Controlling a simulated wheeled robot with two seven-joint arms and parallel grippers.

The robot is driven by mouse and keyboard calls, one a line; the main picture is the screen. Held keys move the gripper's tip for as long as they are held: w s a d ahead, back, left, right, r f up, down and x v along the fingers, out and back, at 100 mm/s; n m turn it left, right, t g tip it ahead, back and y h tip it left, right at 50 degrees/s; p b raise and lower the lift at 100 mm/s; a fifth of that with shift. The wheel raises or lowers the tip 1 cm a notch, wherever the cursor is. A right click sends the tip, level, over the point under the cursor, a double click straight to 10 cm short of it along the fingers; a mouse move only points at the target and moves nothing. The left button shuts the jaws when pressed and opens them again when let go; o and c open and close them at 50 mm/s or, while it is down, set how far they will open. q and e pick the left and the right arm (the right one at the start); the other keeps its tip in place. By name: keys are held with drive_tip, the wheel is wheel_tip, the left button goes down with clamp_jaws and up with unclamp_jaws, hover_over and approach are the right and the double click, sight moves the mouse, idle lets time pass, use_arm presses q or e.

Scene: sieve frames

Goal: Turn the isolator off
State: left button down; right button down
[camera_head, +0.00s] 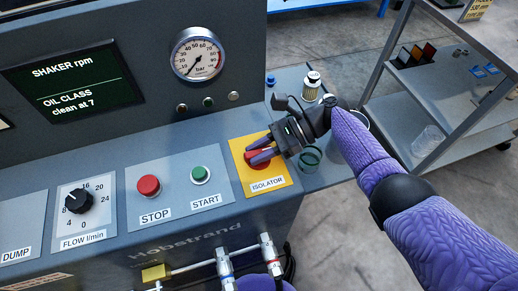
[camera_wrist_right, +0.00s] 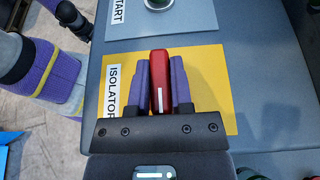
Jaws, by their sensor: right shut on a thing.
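The isolator is a red handle (camera_wrist_right: 160,68) with a white line on it, on a yellow plate (camera_head: 284,172) labelled ISOLATOR. The plate also shows in the wrist view (camera_wrist_right: 211,78). My right gripper (camera_head: 254,150) reaches in from the right over the plate. Its two purple fingers stand on either side of the handle and are shut on it. In the wrist view the handle and its white line run lengthwise between the fingers. In the head view the fingers hide much of the handle. My left gripper is not seen.
Left of the isolator are a green START button (camera_head: 200,174), a red STOP button (camera_head: 148,186) and a black flow knob (camera_head: 78,201). A pressure gauge (camera_head: 197,55) is on the upright panel behind. Pipes (camera_head: 225,265) run below the front edge. A grey shelf cart (camera_head: 440,90) stands right.

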drive_tip(key=c, duration=0.5)
unclamp_jaws()
drive_tip(key=shift+a, duration=0.1)
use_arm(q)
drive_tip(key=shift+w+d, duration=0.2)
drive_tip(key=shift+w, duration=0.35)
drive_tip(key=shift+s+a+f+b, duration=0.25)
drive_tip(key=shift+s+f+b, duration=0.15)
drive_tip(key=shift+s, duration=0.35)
use_arm(e)
drive_tip(key=v, duration=1)
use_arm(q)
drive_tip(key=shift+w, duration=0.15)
